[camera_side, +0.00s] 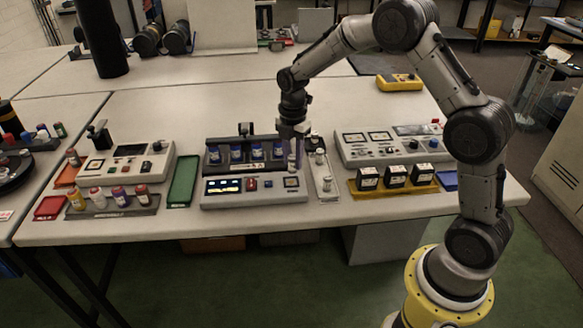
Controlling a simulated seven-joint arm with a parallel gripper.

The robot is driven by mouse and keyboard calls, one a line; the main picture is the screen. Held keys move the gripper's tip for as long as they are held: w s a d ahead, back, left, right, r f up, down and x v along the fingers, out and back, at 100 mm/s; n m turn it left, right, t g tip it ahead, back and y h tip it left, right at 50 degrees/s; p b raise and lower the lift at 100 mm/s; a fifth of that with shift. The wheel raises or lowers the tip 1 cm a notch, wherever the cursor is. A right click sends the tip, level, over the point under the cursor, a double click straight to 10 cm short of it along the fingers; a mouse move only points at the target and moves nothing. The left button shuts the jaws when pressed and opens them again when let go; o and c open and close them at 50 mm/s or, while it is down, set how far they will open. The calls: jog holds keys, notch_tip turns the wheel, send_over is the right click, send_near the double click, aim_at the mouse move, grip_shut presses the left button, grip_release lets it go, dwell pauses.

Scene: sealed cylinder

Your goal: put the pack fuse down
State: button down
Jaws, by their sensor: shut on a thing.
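My gripper (293,140) points straight down over the right end of the middle console (255,188). It is shut on a small, slim grey-violet piece, the pack fuse (294,160), which hangs below the fingers. The fuse is small and partly hidden by the fingers; I cannot tell whether its lower end touches the console. A dark rack (215,167) behind the panel holds several blue-and-white jars (236,153) to the left of my gripper. A narrow light tray (327,195) with small metal cylinders (320,157) stands just right of the gripper.
A green tray (183,180) and a console with several coloured vials (120,196) lie to the left. Several black boxes (394,176) stand on a yellow tray at the right, before another console (385,148). The table behind the consoles is mostly clear.

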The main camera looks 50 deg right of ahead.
aim_at(292, 169)
jog(key=shift+w+f, duration=0.2)
jog(key=shift+f, duration=0.1)
jog(key=shift+w+f, duration=0.1)
jog(key=shift+f, duration=1.45)
jog(key=shift+f, duration=0.3)
jog(key=c, duration=0.6)
grip_release()
